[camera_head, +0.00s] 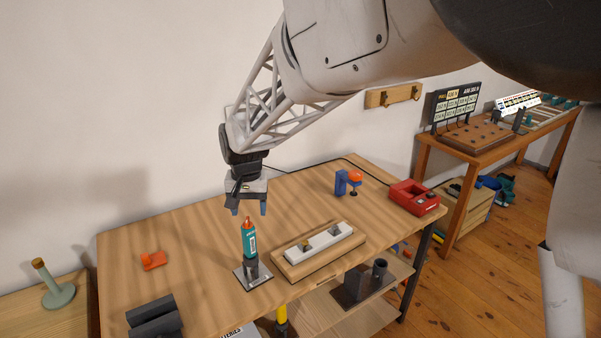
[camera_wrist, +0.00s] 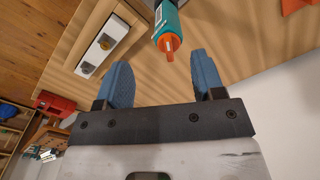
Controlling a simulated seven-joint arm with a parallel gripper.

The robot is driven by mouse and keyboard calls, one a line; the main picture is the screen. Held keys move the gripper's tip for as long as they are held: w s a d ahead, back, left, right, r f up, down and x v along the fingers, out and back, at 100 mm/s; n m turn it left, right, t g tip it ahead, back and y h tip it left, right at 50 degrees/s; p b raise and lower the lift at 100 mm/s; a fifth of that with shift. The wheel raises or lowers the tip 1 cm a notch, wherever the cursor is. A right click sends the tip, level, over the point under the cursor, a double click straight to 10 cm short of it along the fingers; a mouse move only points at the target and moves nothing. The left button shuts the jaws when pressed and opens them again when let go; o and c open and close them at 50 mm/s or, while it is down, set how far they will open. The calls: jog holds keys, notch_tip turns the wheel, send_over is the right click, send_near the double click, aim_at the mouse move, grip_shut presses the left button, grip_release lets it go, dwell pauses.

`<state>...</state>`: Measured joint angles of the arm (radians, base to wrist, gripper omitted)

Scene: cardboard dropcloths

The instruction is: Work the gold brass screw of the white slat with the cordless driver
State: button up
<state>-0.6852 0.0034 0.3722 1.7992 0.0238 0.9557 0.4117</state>
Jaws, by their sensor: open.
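The cordless driver (camera_head: 249,238) has a teal body and an orange top end. It stands upright in a dark holder on a grey plate (camera_head: 243,278). My gripper (camera_head: 249,209) is open and empty, pointing down just above the driver, not touching it. In the wrist view the driver (camera_wrist: 168,17) shows ahead of the gap between my blue fingers (camera_wrist: 159,60). The white slat (camera_head: 322,241) lies on a wooden block to the right of the driver.
The slat's wooden block (camera_head: 290,271) sits near the table's front edge. A blue clamp with an orange knob (camera_head: 347,183) and a red box (camera_head: 413,197) stand at the right. An orange piece (camera_head: 153,260) and dark blocks (camera_head: 154,317) lie left. The table's back middle is clear.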

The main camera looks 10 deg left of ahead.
aim_at(247, 226)
jog(key=shift+a+f, duration=0.15)
jog(key=shift+a, duration=0.35)
jog(key=shift+f, duration=0.15)
jog(key=shift+f, duration=3.75)
